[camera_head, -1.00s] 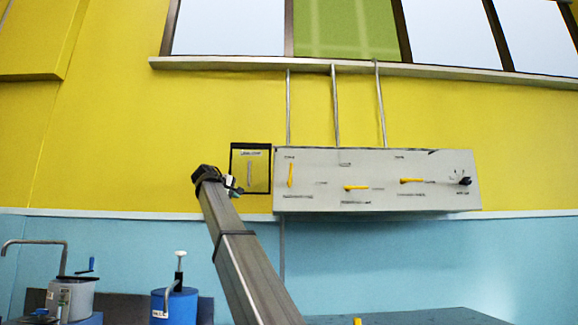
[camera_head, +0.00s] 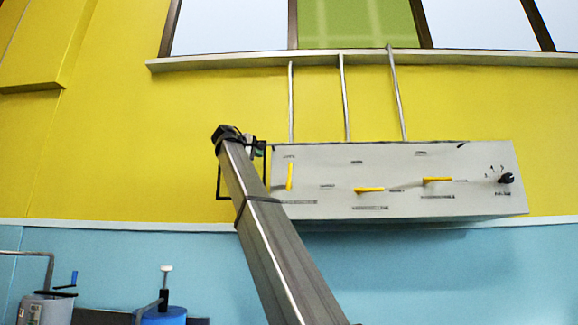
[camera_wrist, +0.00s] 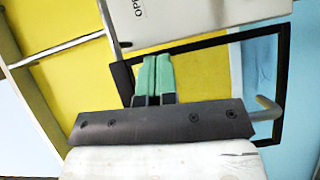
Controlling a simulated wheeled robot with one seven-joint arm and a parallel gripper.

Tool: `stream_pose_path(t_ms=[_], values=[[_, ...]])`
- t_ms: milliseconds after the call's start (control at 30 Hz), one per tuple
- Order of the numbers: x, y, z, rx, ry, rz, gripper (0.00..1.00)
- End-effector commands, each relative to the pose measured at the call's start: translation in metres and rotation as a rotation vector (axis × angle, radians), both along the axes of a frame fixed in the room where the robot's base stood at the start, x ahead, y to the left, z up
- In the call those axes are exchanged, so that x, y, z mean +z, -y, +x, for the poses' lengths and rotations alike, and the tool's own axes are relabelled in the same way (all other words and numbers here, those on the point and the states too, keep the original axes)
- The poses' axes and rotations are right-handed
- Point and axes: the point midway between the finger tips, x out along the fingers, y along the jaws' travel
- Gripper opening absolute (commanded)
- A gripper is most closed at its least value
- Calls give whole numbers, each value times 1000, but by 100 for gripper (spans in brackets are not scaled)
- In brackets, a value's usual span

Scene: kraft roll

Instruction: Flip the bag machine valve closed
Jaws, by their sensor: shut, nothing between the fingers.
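A grey valve panel (camera_head: 390,205) is on the yellow wall in the head view. It has an upright yellow handle (camera_head: 289,176) at its left end and two level yellow handles, one in the middle (camera_head: 369,190) and one further right (camera_head: 437,180). I cannot read which is the bag machine valve. My gripper (camera_wrist: 152,76) is shut and empty, its green fingers together in front of the black frame (camera_wrist: 210,42) beside the panel. In the head view my gripper (camera_head: 258,148) is partly hidden by my arm, left of the upright handle. No yellow handle shows in the wrist view.
The panel's corner (camera_wrist: 190,18) with cut-off lettering is close above my fingers in the wrist view. A grey hook (camera_wrist: 266,110) is at right. Pipes (camera_head: 345,98) rise from the panel to the window ledge. A blue container (camera_head: 163,316) stands low at left.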

Motion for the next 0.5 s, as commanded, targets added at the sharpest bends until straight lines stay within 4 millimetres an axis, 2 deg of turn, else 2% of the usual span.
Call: stream_pose_path(t_ms=[333, 500], values=[[0, 1, 2, 0, 0, 0, 0], [0, 11, 16, -1, 1, -1, 0]])
